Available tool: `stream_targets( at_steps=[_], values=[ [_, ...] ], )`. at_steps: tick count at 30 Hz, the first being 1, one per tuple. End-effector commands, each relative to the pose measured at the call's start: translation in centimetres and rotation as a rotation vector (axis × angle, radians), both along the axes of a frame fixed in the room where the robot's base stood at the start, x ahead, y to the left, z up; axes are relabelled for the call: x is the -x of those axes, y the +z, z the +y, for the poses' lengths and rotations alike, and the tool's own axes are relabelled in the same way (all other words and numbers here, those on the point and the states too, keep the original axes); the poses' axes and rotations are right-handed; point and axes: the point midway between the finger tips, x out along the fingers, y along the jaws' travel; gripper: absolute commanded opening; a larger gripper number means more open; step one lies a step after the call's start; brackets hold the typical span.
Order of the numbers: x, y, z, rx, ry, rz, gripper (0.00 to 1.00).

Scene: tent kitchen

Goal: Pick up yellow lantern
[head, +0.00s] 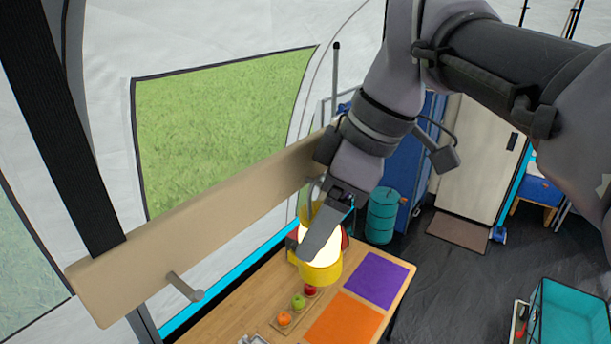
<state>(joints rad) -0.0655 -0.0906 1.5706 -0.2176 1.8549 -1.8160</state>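The yellow lantern (322,274) stands upright at the far end of the wooden table, with its pale glowing middle and yellow base showing. My gripper (313,246) is at the lantern, and a grey finger crosses in front of its glowing part. A darker part at the lantern's left side may be the other finger. The gripper hides much of the lantern's upper half. I cannot tell whether the fingers touch the lantern or are closed on it.
The wooden table (236,308) holds a purple mat (376,279), an orange mat (344,320) and a small board with several fruits (298,301). A beige beam (200,232) runs along the left. A teal barrel (382,216) stands behind; a teal crate (571,312) is at lower right.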

Motion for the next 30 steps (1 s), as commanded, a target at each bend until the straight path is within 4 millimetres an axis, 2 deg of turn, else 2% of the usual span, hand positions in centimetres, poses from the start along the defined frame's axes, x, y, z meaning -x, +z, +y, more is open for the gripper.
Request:
stream_targets(
  at_steps=[6, 15, 18, 30],
  values=[
    [-0.02, -0.01, 0.08, -0.001, 0.001, -0.002, 0.74],
    [-0.01, -0.01, 0.05, -0.001, 0.001, -0.002, 0.15],
    [0.0, -0.03, 0.04, -0.001, 0.001, -0.002, 0.0],
    [0.0, 0.44, 0.05, -0.001, 0.001, -0.002, 0.0]
  ],
)
